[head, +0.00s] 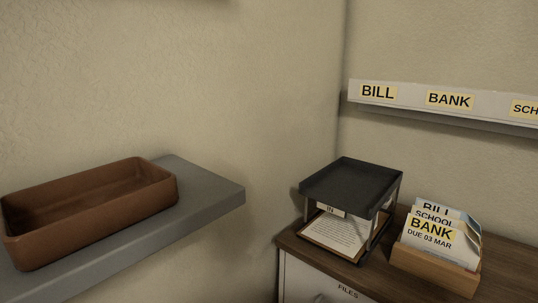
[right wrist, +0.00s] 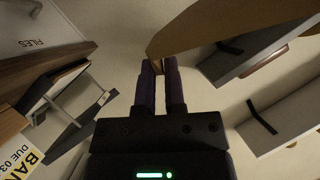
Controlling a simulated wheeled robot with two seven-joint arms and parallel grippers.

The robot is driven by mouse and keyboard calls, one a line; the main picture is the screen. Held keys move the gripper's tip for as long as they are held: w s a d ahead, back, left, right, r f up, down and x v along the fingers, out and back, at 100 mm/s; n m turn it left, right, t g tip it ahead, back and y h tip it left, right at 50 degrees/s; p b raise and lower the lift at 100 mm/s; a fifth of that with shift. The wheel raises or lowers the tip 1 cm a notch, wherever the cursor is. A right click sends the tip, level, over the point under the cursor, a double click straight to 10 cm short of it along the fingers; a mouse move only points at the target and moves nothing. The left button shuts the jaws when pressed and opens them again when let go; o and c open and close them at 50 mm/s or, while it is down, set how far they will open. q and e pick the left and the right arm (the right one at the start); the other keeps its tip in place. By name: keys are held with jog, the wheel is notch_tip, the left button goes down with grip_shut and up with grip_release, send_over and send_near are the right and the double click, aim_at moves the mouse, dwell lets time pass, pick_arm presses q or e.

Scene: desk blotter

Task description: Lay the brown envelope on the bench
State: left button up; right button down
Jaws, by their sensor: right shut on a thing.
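The brown envelope (right wrist: 215,30) shows in the right wrist view as a flat tan sheet reaching from the fingertips to the upper right. My right gripper (right wrist: 160,68) is shut on its near corner and holds it up off any surface I can make out. The head view shows neither the envelope nor either gripper. No surface is marked as the bench, and I cannot tell which one it is. A grey slab (head: 215,190) against the wall at left in the head view bears a brown open box (head: 100,195).
A wooden-topped cabinet (head: 300,245) marked FILES holds a black two-level tray (head: 350,180) with a paper inside. Beside it stands a wooden sorter (head: 435,270) with several labelled letters. A pale wall ledge (head: 410,105) carries BILL and BANK labels. The slab's right end is bare.

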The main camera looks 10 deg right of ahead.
jog(key=shift+m+t, duration=0.3)
jog(key=shift+m, duration=0.1)
jog(key=a, duration=0.5)
jog(key=a+f, duration=0.1)
jog(key=a, duration=0.2)
jog(key=shift+a, duration=0.35)
pick_arm(q)
notch_tip(320, 180, up, 10)
jog(key=w+t+p, duration=0.1)
jog(key=w+p, duration=0.1)
jog(key=p, duration=0.9)
jog(key=shift+w+r, duration=0.25)
jog(key=shift+w, duration=0.05)
pick_arm(e)
notch_tip(320, 180, up, 13)
jog(key=shift+s, duration=0.25)
jog(key=shift+f+t, duration=0.1)
jog(key=shift+t, duration=0.2)
